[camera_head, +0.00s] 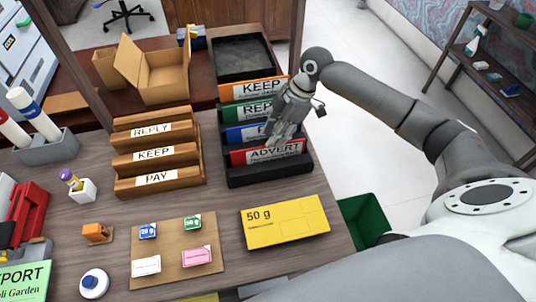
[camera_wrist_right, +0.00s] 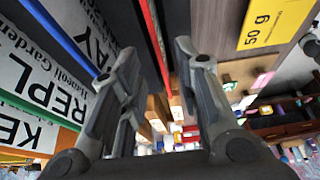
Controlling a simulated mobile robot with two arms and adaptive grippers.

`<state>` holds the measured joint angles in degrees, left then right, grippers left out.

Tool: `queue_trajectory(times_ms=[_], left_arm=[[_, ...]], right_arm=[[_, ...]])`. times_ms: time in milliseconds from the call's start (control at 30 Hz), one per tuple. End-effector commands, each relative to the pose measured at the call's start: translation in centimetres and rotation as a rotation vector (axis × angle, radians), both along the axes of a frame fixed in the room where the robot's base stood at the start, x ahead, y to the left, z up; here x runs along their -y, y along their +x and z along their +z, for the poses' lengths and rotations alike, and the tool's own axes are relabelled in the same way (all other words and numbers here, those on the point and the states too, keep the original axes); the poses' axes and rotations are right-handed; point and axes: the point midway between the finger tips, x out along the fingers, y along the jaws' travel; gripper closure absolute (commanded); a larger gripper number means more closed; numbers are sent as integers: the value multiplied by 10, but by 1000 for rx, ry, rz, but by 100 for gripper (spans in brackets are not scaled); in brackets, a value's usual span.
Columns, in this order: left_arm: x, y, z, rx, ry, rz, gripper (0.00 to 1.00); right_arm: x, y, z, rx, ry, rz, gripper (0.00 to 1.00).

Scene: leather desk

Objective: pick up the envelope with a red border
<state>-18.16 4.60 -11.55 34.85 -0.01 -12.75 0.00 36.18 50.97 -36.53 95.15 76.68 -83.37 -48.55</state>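The envelope with a red border (camera_head: 268,153), labelled ADVERT, stands in the front slot of a black rack (camera_head: 272,178). In the right wrist view its thin red edge (camera_wrist_right: 157,45) runs between my finger tips. My right gripper (camera_head: 277,137) is over the rack, pointing down at the top of this envelope and covering part of it. In the wrist view my right gripper (camera_wrist_right: 158,55) is open, with a finger on each side of the red edge; I cannot tell whether either touches it. My left gripper is not in view.
Blue (camera_head: 243,134), green (camera_head: 238,115) and orange-bordered (camera_head: 250,88) envelopes stand behind in the rack. A wooden sorter (camera_head: 155,185) is to the left. A yellow 50 g card (camera_head: 284,222) lies in front. A green bin (camera_head: 364,222) is beyond the desk's right edge.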

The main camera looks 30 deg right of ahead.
Motion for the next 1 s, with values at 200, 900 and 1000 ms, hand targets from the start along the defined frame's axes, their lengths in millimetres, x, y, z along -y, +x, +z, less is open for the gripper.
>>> queue_trajectory(times_ms=[200, 900, 1000], left_arm=[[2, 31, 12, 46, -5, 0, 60], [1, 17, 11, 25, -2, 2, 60], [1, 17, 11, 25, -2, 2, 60]], right_arm=[[-9, 4, -29, -3, 0, 1, 70], [-11, 5, -36, -1, -2, 1, 100], [-11, 5, -36, -1, -1, 1, 100]])
